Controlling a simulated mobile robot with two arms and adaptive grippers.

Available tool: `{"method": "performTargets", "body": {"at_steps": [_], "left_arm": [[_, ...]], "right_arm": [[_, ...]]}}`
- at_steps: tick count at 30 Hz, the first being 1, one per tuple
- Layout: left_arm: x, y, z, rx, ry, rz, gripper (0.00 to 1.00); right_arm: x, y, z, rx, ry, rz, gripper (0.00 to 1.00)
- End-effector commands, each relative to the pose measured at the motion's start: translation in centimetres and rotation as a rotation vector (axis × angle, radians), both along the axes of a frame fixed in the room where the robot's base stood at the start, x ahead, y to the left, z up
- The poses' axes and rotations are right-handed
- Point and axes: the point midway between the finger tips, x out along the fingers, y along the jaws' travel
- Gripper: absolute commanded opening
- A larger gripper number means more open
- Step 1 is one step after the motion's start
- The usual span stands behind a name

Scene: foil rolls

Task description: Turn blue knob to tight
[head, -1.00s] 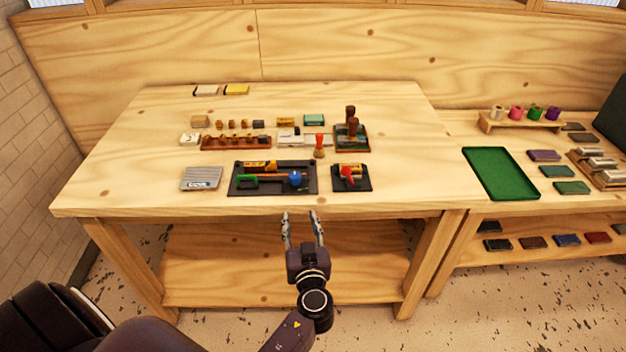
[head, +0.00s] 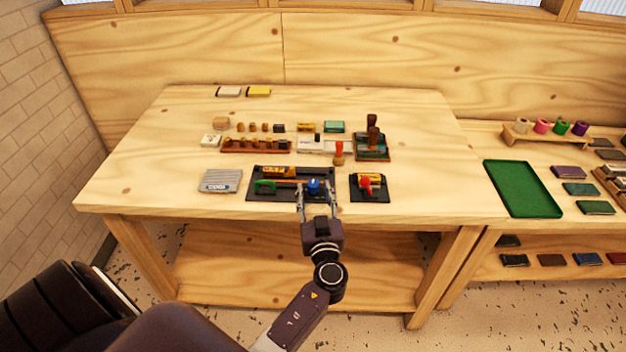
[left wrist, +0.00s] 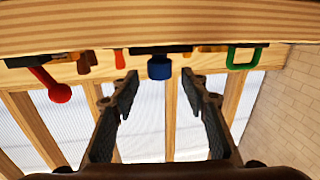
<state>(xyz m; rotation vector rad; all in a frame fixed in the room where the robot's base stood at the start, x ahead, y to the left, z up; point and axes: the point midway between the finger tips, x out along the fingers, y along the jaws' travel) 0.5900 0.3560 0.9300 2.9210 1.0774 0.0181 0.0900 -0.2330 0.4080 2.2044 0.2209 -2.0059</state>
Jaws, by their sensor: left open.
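The blue knob (head: 313,186) stands on the black base plate (head: 262,193), right of a green handle (head: 264,187). My left gripper (head: 317,190) comes in from the table's front edge, and its two fingers are spread apart near the knob. In the left wrist view, the blue knob (left wrist: 160,68) shows between and beyond the open fingertips (left wrist: 161,82), with nothing held. The picture appears upside down there, with the table edge at the top. I cannot tell from the frames whether the fingers touch the knob. My right gripper is not in view.
A red-handled device (head: 368,183) stands on a small black plate just to the right. A ribbed grey block (head: 221,180) lies to the left. Several stamps and small blocks stand behind. A green tray (head: 522,187) lies on the right side table. The table's front strip is bare.

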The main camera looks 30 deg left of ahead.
Motion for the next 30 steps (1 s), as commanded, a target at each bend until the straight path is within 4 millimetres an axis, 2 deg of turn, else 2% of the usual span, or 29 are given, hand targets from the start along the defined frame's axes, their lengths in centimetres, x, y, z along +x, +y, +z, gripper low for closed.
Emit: {"method": "performTargets", "body": {"at_steps": [1, 7, 19, 30], "left_arm": [[0.6, 0.6, 0.4, 0.001, 0.000, 0.001, 0.41], [2.0, 1.8, 0.1, 0.001, 0.001, 0.001, 0.41], [2.5, 2.1, 0.0, -0.001, -0.001, 0.000, 0.40], [2.4, 2.1, 0.0, -0.001, 0.001, 0.000, 0.00]], "right_arm": [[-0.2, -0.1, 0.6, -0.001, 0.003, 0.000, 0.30], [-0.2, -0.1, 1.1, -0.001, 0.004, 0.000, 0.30], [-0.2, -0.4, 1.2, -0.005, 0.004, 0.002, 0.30], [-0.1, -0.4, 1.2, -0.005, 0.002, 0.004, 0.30]]}}
